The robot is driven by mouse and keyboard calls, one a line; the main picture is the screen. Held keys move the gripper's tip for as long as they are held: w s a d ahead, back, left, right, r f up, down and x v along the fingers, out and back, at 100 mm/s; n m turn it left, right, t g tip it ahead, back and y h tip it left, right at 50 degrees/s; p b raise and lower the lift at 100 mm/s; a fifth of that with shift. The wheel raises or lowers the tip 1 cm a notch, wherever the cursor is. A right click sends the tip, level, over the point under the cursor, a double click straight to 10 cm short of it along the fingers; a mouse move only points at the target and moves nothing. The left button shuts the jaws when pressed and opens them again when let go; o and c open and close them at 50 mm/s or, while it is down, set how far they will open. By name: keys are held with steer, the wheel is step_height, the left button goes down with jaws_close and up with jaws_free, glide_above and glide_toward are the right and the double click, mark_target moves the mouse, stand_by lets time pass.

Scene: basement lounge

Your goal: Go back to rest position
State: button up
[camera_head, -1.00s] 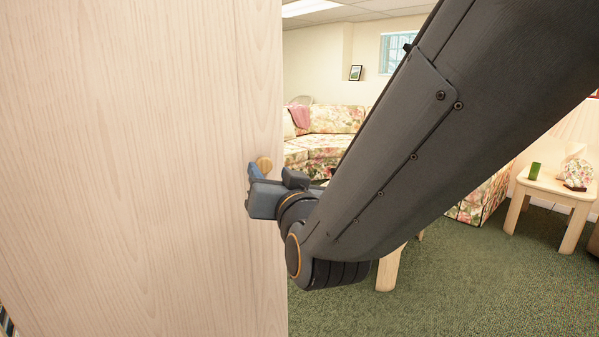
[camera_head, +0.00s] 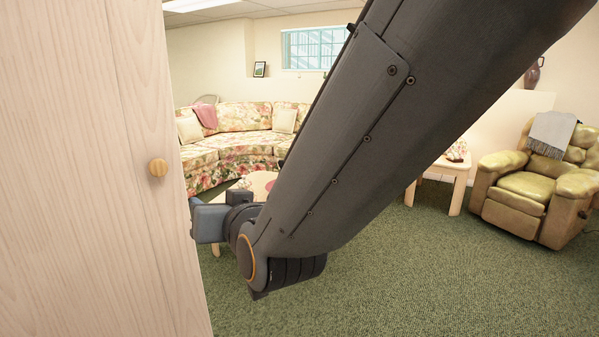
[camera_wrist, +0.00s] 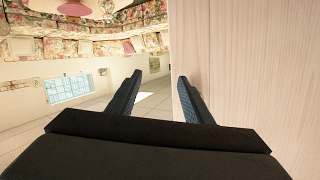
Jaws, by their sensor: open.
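My gripper (camera_head: 194,218) is beside the edge of a pale wooden panel (camera_head: 80,170), which looks like a door, at the left in the head view. A round wooden knob (camera_head: 157,167) sits on the panel, up and left of my gripper and apart from it. In the wrist view the two fingers of my gripper (camera_wrist: 160,98) are spread with nothing between them. The right finger is very close to the wooden panel (camera_wrist: 240,60); I cannot tell whether they touch. My arm crosses the head view and hides part of the room.
A floral curved sofa (camera_head: 245,118) stands at the back, with a low round table (camera_head: 262,184) before it. A small side table (camera_head: 459,171) and a tan armchair (camera_head: 523,190) stand at the right. The green carpet (camera_head: 420,270) in front is clear.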

steer(key=w+d+f+m+g+h, duration=0.1)
steer(key=d+f+g+h, duration=0.15)
steer(key=d+f, duration=0.6)
steer(key=w+d+f+m+g+h, duration=0.15)
steer(key=d+f+h, duration=0.3)
steer(key=d, duration=0.65)
steer(key=s+d+f+m+g+h, duration=0.1)
steer(key=s+d+f+g, duration=0.2)
steer(key=s+d, duration=0.3)
steer(key=s+d+f+m+g+h, duration=0.1)
steer(key=s+d+f+g, duration=0.3)
steer(key=d, duration=0.9)
steer(key=shift+s+g, duration=0.4)
steer(key=shift+s, duration=0.7)
steer(key=shift+m, duration=0.25)
